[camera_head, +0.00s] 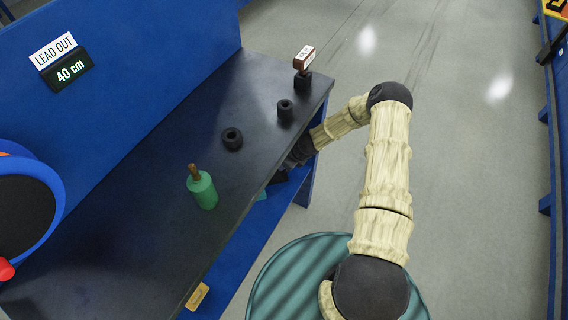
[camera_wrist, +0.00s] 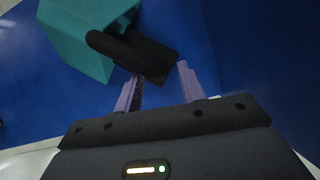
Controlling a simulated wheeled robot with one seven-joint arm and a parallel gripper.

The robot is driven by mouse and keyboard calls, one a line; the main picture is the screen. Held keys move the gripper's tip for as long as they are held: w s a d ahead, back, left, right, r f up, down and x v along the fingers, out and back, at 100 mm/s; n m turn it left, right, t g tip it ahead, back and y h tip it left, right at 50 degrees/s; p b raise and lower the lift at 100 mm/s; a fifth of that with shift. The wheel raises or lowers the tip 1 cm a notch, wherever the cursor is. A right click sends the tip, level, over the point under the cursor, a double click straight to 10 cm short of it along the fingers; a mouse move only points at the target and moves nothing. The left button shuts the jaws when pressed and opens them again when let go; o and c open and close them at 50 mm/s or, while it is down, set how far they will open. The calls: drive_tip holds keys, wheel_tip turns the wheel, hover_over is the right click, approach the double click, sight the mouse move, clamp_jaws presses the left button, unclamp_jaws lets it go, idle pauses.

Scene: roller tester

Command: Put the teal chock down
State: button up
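The teal chock (camera_wrist: 75,42), a teal block with a black handle (camera_wrist: 132,50), is at the upper left of the wrist view, over a blue surface. I cannot tell whether it rests on that surface. My gripper (camera_wrist: 160,70) has its two purple fingers apart, with the end of the black handle at the fingertips. I cannot tell whether the fingers press on it. In the head view a small teal piece of the chock (camera_head: 262,194) shows past the bench edge, and the bench hides most of my gripper.
A yellow tag (camera_head: 197,296) is on the bench's front. Grey floor is clear to the right.

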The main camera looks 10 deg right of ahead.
drive_tip(key=v, duration=0.9)
drive_tip(key=shift+r+p, duration=0.15)
drive_tip(key=shift+p, duration=0.25)
